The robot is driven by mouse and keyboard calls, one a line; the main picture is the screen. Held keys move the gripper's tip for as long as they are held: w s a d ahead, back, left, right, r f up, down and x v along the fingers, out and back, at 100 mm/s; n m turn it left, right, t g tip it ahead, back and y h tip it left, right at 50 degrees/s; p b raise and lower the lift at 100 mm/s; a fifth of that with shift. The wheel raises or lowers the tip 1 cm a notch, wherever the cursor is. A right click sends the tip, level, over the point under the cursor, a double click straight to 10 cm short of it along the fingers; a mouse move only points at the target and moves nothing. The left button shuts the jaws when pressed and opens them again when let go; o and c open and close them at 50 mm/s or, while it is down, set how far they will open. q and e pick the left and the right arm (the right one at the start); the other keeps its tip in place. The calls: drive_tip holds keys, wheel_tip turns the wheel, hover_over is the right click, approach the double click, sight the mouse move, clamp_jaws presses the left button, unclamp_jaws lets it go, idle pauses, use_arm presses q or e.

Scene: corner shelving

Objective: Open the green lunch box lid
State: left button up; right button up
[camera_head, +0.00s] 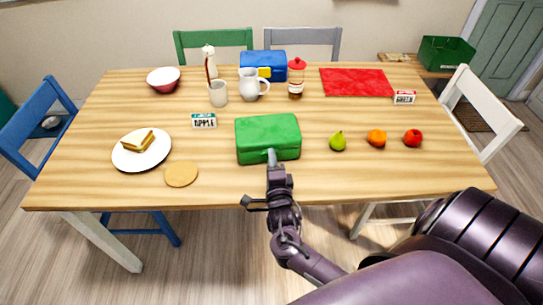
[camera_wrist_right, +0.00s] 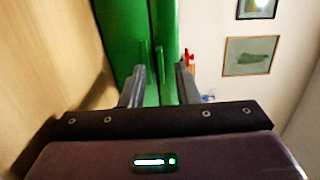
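The green lunch box (camera_head: 268,133) lies on the wooden table near the middle of its front side, with its lid shut. My right gripper (camera_head: 271,157) is at the front face of the box, coming from the near edge of the table. In the right wrist view, the green box (camera_wrist_right: 124,32) fills the space ahead, with a seam and a small green latch (camera_wrist_right: 160,59) on it. The fingers of the right gripper (camera_wrist_right: 161,72) stand apart on either side of the latch. Whether they touch the box I cannot tell. My left gripper is not in view.
A pear (camera_head: 338,141), an orange (camera_head: 377,138) and an apple (camera_head: 413,138) lie right of the box. A sandwich plate (camera_head: 126,157) and round coaster (camera_head: 181,174) are left. A white pitcher (camera_head: 249,84), jar (camera_head: 296,82) and blue lunch box (camera_head: 263,60) stand behind.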

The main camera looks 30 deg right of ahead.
drive_tip(key=shift+w+d, duration=0.3)
drive_tip(key=shift+w, duration=0.3)
clamp_jaws()
